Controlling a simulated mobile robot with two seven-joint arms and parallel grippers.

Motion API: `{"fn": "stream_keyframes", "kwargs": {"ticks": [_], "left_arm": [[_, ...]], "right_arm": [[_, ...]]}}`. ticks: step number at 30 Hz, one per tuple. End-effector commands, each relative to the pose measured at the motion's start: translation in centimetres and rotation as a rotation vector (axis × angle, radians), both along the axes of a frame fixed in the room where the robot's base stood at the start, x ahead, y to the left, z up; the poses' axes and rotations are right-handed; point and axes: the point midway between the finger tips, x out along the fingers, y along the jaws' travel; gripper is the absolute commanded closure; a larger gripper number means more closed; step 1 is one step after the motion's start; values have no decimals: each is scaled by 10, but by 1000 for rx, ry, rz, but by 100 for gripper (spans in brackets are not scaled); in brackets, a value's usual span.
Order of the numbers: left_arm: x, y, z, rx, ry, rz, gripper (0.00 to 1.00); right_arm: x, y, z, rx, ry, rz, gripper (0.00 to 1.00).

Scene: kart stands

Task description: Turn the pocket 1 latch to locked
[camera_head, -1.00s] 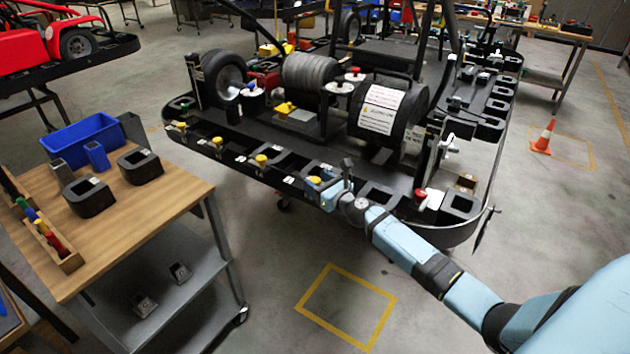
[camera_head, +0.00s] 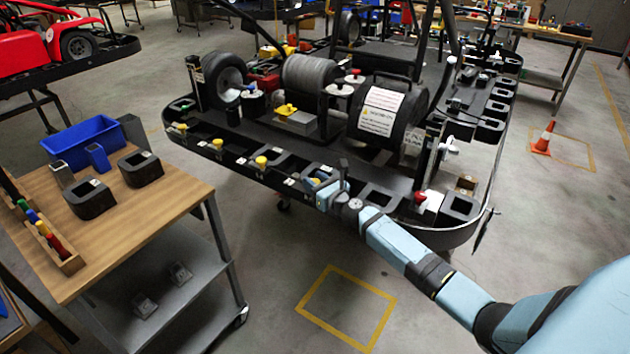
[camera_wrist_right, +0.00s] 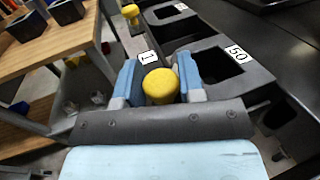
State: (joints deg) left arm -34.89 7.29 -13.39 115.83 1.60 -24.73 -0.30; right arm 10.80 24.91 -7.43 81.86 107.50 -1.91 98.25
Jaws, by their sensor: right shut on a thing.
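The pocket 1 latch has a round yellow knob (camera_wrist_right: 161,87) on the black kart rim, just in front of a white tag marked 1 (camera_wrist_right: 148,57). My right gripper (camera_wrist_right: 160,78) has its blue fingers on both sides of this knob and is shut on it. In the head view my right gripper (camera_head: 322,185) is at the kart's near edge and mostly hides the knob. Whether the latch reads locked or unlocked cannot be told. My left gripper is out of view.
Other yellow knobs (camera_head: 261,161) line the same rim. A pocket tagged 50 (camera_wrist_right: 236,54) is to the right of the tag marked 1. A wooden-topped cart (camera_head: 150,205) with a blue bin (camera_head: 82,140) stands at the left. The floor between has a yellow taped square (camera_head: 345,310).

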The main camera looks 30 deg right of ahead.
Motion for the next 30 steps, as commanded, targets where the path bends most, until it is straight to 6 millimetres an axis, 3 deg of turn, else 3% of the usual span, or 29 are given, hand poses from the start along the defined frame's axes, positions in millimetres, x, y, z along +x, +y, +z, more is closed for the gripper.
{"fn": "stream_keyframes", "kwargs": {"ticks": [12, 30], "left_arm": [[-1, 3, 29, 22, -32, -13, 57], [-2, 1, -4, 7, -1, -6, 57]], "right_arm": [[0, 4, 1, 12, 4, -299, 88], [0, 2, -5, 5, 2, -775, 88]]}}
